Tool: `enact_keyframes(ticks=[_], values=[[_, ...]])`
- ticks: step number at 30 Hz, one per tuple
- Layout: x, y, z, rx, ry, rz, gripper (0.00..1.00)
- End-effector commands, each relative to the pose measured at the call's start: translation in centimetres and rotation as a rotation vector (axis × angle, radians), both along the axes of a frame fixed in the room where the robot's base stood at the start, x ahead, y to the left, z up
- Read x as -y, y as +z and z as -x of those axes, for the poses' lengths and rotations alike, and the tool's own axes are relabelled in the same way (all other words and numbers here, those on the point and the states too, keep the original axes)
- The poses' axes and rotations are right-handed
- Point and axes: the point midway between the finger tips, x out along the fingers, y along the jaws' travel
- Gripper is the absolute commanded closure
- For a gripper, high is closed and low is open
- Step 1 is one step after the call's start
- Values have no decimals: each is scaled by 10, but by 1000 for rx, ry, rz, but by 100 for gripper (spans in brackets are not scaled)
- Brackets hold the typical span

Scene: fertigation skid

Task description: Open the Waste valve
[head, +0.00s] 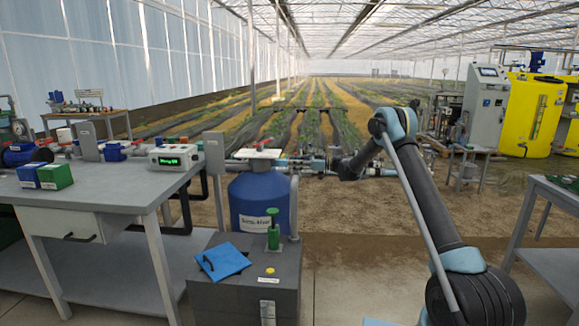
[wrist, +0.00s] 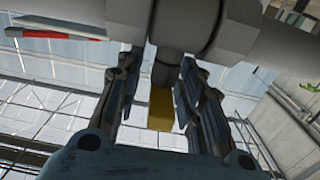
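In the wrist view, my gripper (wrist: 157,75) has its two dark fingers apart, one on each side of a yellow block-like part (wrist: 161,108), which looks like a valve handle. A gap shows between the left finger and the yellow part; the right finger is very close to it, and I cannot tell if it touches. The yellow part hangs by a grey pipe fitting (wrist: 185,28) with a dark ring. The yellow part is not distinguishable there, and no Waste label is readable.
A blue tank (head: 256,205) stands below the pipework, behind a grey cabinet (head: 245,285) with a blue clipboard-like item (head: 222,261) and green bottle (head: 273,229) on top. A grey workbench (head: 110,188) is at left, another bench (head: 555,195) at right. Open soil floor lies beyond my arm.

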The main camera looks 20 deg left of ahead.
Motion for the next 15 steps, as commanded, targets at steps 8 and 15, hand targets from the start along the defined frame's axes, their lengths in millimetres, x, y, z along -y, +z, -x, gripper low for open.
enact_keyframes(ticks=[8, 15], values=[[-24, 0, 5, 0, 0, 0, 65], [-26, 0, 6, 0, 0, 0, 65]])
